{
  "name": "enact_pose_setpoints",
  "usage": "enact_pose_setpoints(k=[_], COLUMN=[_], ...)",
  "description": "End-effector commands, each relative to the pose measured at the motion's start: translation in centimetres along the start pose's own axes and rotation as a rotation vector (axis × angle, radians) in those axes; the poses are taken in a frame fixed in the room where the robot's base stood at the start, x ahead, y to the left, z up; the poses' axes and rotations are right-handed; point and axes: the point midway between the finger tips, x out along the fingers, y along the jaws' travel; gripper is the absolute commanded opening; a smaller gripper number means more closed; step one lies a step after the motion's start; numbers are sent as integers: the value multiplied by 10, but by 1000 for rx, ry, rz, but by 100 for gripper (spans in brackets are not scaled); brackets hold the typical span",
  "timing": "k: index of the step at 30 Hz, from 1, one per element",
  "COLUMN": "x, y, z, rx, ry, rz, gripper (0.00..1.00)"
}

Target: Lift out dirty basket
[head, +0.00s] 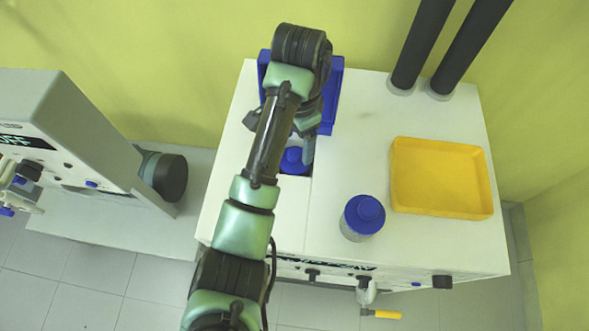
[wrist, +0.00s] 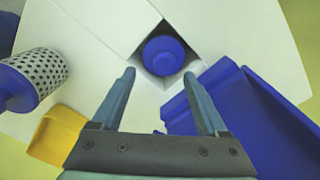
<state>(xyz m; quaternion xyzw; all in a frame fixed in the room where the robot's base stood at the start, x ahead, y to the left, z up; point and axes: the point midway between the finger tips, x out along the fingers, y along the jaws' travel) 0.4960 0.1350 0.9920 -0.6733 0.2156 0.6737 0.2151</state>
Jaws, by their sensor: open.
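A basket with a round blue top (head: 293,160) sits down in a square opening in the white machine's top; the opening hides its body. Its blue top (wrist: 164,55) shows in the wrist view just beyond my fingertips. My gripper (wrist: 160,73) is open and empty, apart from the blue top, with its fingers spread to either side of it in the picture. In the head view my gripper (head: 308,145) is partly hidden by my arm above the opening. A second basket, perforated metal with a blue top (head: 365,215), stands on the machine top; it also shows in the wrist view (wrist: 38,75).
A blue hinged-looking cover (head: 334,85) stands raised behind the opening and lies close to one finger in the wrist view (wrist: 250,115). A yellow tray (head: 440,178) lies empty at right. Two dark pipes (head: 425,45) rise at the back.

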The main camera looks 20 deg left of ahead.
Motion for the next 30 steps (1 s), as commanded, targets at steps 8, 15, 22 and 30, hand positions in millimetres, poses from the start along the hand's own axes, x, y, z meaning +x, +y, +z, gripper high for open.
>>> enact_pose_setpoints(k=[8, 15, 22, 30], x=[19, 52, 58, 58], y=[-2, -6, -6, -6], z=[2, 4, 3, 3], rx=[-3, 0, 0, 0], ry=[-3, -2, 0, 0], rz=[3, 1, 0, -1], gripper=[76, 76, 76, 40])
